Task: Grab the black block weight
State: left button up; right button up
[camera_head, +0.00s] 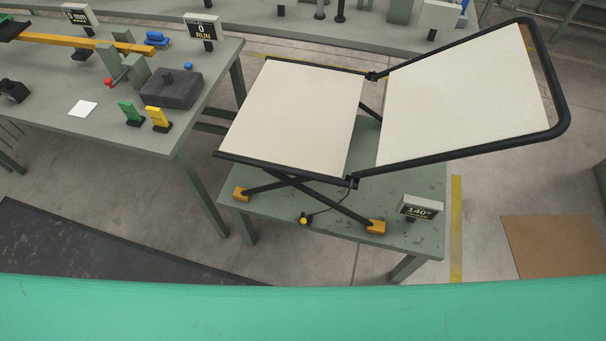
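The black block weight (172,90) sits on the grey-green workbench (60,122) at the upper left, close to the bench's right edge. It is a dark, flat rectangular block with a small knob on top. Nothing holds it. Neither of my grippers shows in the head view.
Green (131,113) and yellow (157,117) upright pieces stand just in front of the block. A grey-green bracket (127,68) stands behind it. The folding lounger (295,115) stands on a low table (400,190) to the right. A dark mat (90,250) lies on the floor.

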aim_at(169, 87)
jog(key=z, duration=0.3)
jog(key=j+z, duration=0.2)
jog(key=j, duration=0.2)
jog(key=k+j+z, duration=0.2)
jog(key=j, duration=0.2)
jog(key=j+z, duration=0.2)
jog(key=j, duration=0.25)
jog(key=k+j+z, duration=0.2)
jog(key=j, duration=0.15)
jog(key=i, duration=0.05)
